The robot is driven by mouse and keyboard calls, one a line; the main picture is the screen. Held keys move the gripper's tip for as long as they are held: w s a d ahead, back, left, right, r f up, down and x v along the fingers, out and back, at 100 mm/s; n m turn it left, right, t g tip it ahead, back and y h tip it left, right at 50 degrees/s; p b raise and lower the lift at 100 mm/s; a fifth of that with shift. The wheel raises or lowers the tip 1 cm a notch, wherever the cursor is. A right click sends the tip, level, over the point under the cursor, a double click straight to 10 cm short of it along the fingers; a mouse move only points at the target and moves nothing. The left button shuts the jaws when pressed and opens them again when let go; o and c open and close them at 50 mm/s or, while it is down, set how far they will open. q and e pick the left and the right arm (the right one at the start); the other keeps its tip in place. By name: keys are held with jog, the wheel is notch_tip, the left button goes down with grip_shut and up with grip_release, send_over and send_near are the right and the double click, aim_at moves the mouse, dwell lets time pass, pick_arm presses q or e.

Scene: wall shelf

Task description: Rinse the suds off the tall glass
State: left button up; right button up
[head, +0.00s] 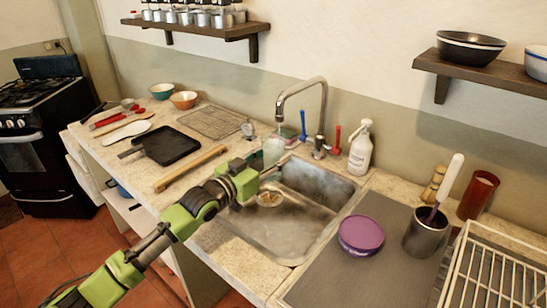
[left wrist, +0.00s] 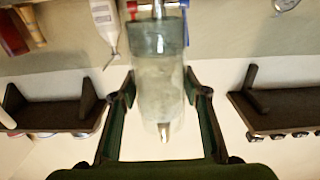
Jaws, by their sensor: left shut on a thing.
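The tall glass (head: 273,151) is clear and greenish, and stands roughly upright at the left back side of the sink (head: 285,225). In the head view it is below the spout of the faucet (head: 322,105); whether water is running I cannot tell. My left gripper (head: 262,168) is shut around the glass. In the left wrist view the glass (left wrist: 160,95) sits between both fingers and looks cloudy whitish inside, with the spout seen behind or through it. The faucet has a blue handle (head: 303,122) and a red handle (head: 338,136). My right gripper is out of view.
A white spray bottle (head: 360,150) stands behind the sink. Right of it are a purple lidded bowl (head: 361,235), a metal cup (head: 425,235) and a dish rack (head: 490,275). A rolling pin (head: 190,168) and black pan (head: 172,146) lie left of the sink.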

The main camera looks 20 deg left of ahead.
pick_arm(q)
jog(key=shift+d+r, duration=0.1)
jog(key=shift+r, duration=0.05)
jog(key=shift+w+d, duration=0.3)
jog(key=shift+d, duration=0.15)
jog(key=shift+a+p, duration=0.15)
jog(key=shift+p, duration=0.15)
jog(key=shift+s+a, duration=0.3)
jog(key=shift+a, duration=0.15)
jog(key=shift+w+d, duration=0.1)
jog(key=shift+d, duration=0.1)
jog(key=shift+w+d+p, duration=0.2)
jog(key=shift+d+p, duration=0.1)
jog(key=shift+d, duration=0.1)
